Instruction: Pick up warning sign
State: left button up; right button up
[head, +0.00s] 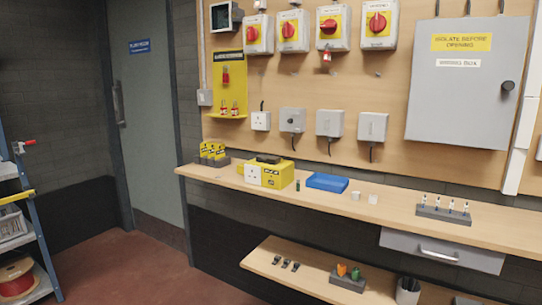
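I cannot make out a loose warning sign for certain in the head view. A yellow label (461,42) reading "ISOLATE BEFORE OPENING" is fixed on the grey wiring box (465,100) at the upper right. A yellow board (230,90) with red padlocks or tags hangs on the wall panel at the left. Several small yellow items (213,151) stand in a dark holder at the left end of the upper shelf; they are too small to identify. Neither of my grippers is in view.
The upper wooden shelf (390,208) also holds a yellow socket box (268,174), a blue tray (327,182) and a grey rack (443,215). A lower shelf (310,277) is below. A blue ladder-like rack (40,250) stands left. The red floor (130,270) between is clear.

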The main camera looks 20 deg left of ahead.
aim_at(203, 149)
jog(key=u, duration=0.65)
jog(key=i, duration=0.5)
jog(key=u, duration=1.05)
jog(key=i, duration=1.05)
jog(key=z, duration=0.5)
jog(key=i, duration=1)
jog(key=z, duration=0.95)
